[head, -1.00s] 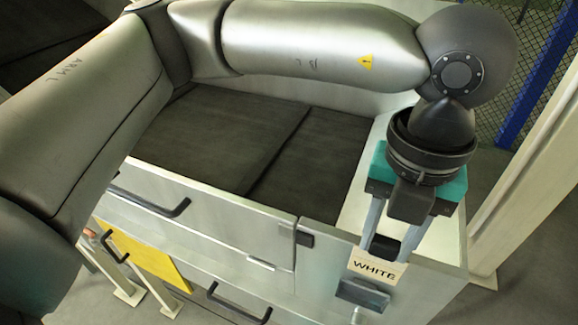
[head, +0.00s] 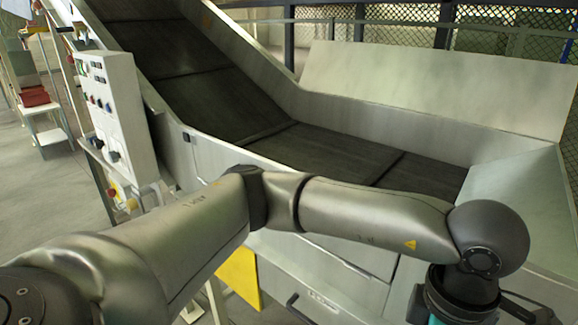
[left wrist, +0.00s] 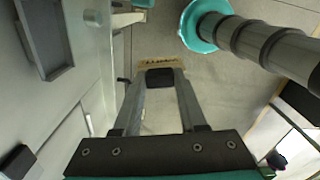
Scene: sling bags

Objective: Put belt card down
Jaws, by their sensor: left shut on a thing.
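In the left wrist view, my left gripper (left wrist: 160,80) is shut on a tan card (left wrist: 148,64) with dark lettering, seen upside down. The card sits across the fingertips, above the grey floor and beside the metal side of the conveyor. In the head view my left arm reaches to the lower right, and its gripper and the card are below the picture edge. My right gripper is in neither view.
A dark shallow holder (left wrist: 62,38) is fixed to the metal panel at the left wrist view's upper left. The head view shows the dark conveyor belt (head: 325,148), its metal walls, a control box (head: 122,105) and a yellow panel (head: 238,276).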

